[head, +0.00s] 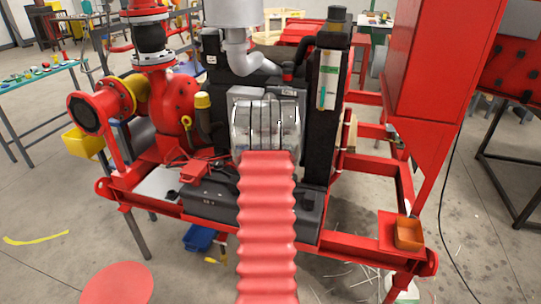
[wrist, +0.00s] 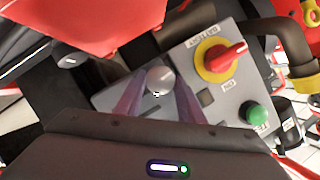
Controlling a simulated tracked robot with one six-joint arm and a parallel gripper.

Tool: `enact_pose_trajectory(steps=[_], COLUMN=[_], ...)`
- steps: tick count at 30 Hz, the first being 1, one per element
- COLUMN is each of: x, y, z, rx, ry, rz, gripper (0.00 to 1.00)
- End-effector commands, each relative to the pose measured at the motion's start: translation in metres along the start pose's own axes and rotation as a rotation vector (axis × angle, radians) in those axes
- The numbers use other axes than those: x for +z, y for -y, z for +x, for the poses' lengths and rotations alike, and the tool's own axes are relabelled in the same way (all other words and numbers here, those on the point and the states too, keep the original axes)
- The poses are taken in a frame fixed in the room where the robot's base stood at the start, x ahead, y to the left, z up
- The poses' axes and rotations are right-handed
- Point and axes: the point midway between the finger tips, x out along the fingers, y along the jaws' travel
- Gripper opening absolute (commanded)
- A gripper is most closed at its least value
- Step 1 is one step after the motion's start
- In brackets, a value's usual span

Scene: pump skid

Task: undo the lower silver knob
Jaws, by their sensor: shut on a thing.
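In the wrist view a round silver knob (wrist: 160,78) sits at the edge of a tilted grey control panel (wrist: 205,118). My gripper (wrist: 158,88) reaches it with one dark purplish finger on each side. The fingers are shut on the knob, which shows between their tips. Only one silver knob can be made out, so I cannot tell from this view where another one is. In the head view my red ribbed arm sleeve covers the middle of the skid, and the knob and fingertips cannot be made out there.
A red rotary switch on a yellow disc (wrist: 220,58) and a green button (wrist: 256,113) are right of my fingers on the panel. A dark hose (wrist: 268,35) curves close by. A red pump (head: 178,100) and red frame rails (head: 375,168) flank the engine.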

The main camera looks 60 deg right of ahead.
Motion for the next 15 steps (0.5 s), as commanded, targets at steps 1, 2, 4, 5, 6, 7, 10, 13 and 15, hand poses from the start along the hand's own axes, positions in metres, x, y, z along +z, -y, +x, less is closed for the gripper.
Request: enact_pose_trajectory(steps=[1, 2, 4, 5, 6, 7, 10, 13, 15], x=[0.007, 0.0069, 0.0069, 0.0068, 0.0067, 0.0069, 0.0074, 0.0075, 0.0072], y=[-0.0034, -0.0035, -0.0041, -0.0043, -0.0048, -0.0051, -0.0059, -0.0062, -0.0066], z=[-0.0005, -0.0006, -0.0006, -0.0006, -0.0006, -0.0006, -0.0004, -0.0003, -0.0002], rx=[-0.005, -0.013, -0.03, -0.038, -0.048, -0.055, -0.082, -0.108, -0.124], ry=[0.013, 0.012, 0.013, 0.012, 0.012, 0.013, 0.013, 0.012, 0.011], rz=[0.023, 0.041, 0.084, 0.102, 0.129, 0.147, 0.212, 0.275, 0.316], gripper=[0.12, 0.12, 0.12, 0.12, 0.12, 0.12, 0.12, 0.12, 0.12])
